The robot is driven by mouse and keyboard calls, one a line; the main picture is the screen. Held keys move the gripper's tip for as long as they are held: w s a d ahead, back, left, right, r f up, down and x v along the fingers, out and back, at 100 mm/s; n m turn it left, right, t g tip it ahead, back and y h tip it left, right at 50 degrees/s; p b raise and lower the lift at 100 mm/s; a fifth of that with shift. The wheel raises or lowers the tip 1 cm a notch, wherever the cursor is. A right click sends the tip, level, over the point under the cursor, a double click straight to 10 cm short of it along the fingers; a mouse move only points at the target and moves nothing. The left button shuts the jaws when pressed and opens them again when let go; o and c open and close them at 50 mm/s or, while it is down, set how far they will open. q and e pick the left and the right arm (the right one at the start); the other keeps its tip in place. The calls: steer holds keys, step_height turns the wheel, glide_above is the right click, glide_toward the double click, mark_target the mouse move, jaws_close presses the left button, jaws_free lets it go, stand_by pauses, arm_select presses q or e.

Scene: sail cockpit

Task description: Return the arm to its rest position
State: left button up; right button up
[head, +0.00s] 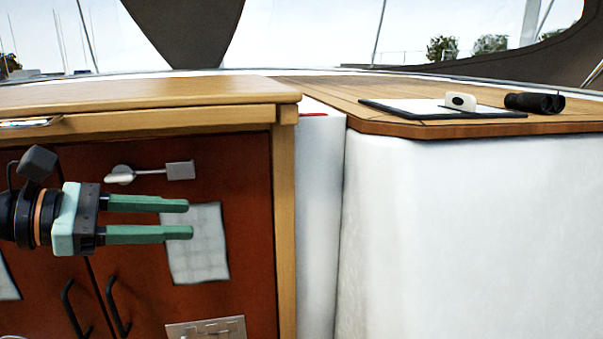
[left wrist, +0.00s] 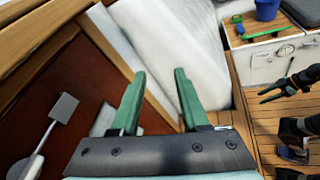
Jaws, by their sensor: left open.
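My left gripper (head: 190,219) reaches in from the left in the head view, in front of the red-brown cabinet doors (head: 240,180). Its two green fingers point right, apart, with nothing between them. In the left wrist view the same open fingers (left wrist: 160,75) show empty, with the white cockpit side (left wrist: 175,35) beyond. A dark gripper (left wrist: 272,92), seemingly my right one, shows small at the right edge of the left wrist view, over the wooden floor. Its jaw state is unclear.
A wooden counter (head: 140,94) tops the cabinet, with door handles (head: 118,308), a metal latch (head: 150,172) and a pale sheet (head: 196,245) on its front. Binoculars (head: 535,102) and a dark-edged board (head: 420,108) lie on the right ledge. A blue bucket (left wrist: 267,10) stands farther off.

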arm_select(q)
steer(key=w+d+f+n+t+h+p, duration=0.1)
steer(key=w+d+f+n+t+h, duration=0.15)
steer(key=n, duration=0.45)
steer(key=w+d+f+n+t+h, duration=0.1)
steer(key=d+f+n+h, duration=0.2)
steer(key=n, duration=0.4)
steer(key=w+a+f+n+t+y+p, duration=0.1)
steer(key=a+f+n+t+y, duration=0.2)
steer(key=f+n, duration=0.55)
steer(key=a+f+n+t+y+p, duration=0.1)
steer(key=a+f+n+t+y, duration=0.15)
steer(key=f+n+y, duration=0.5)
steer(key=s+f+n+g+y, duration=0.2)
steer(key=s+f+n+y, duration=0.25)
steer(key=f+n, duration=0.9)
steer(key=s+d+f+n+g, duration=0.2)
steer(key=s+f+g, duration=0.1)
steer(key=s+f, duration=0.4)
steer(key=s+d+f+n+g, duration=0.2)
steer(key=s+f+n+g, duration=0.1)
steer(key=s+f, duration=0.5)
steer(key=shift+s+f+n+g+p, duration=0.3)
steer(key=shift+s+n+p, duration=0.05)
steer(key=shift+p, duration=0.05)
